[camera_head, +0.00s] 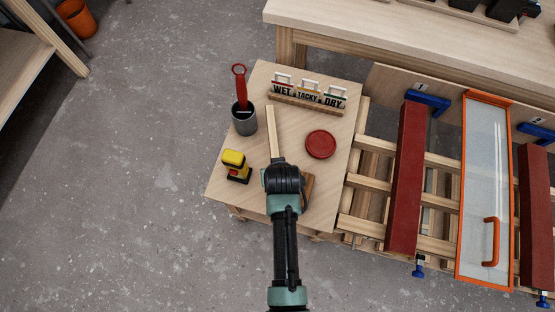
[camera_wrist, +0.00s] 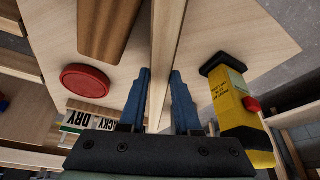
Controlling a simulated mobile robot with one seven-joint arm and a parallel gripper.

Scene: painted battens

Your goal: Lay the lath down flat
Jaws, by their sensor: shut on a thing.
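The lath is a thin pale wooden strip (camera_head: 272,132) over the small wooden table (camera_head: 340,150); it also shows in the wrist view (camera_wrist: 167,50). My gripper (camera_head: 281,162) is above the table, and in the wrist view its blue fingers (camera_wrist: 160,95) stand on either side of the lath and are shut on it. The lath runs between the fingers, out past the top of the wrist view. I cannot tell whether it touches the tabletop. My wrist hides part of it in the head view.
A yellow and black tool (camera_head: 235,165) stands left of my gripper. A grey cup with a red-handled tool (camera_head: 243,118), a red disc (camera_head: 320,144), WET/TACKY/DRY cards (camera_head: 308,95) and a brown wooden block (camera_head: 307,188) share the table. Red battens (camera_head: 407,180) lie on a rack at right.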

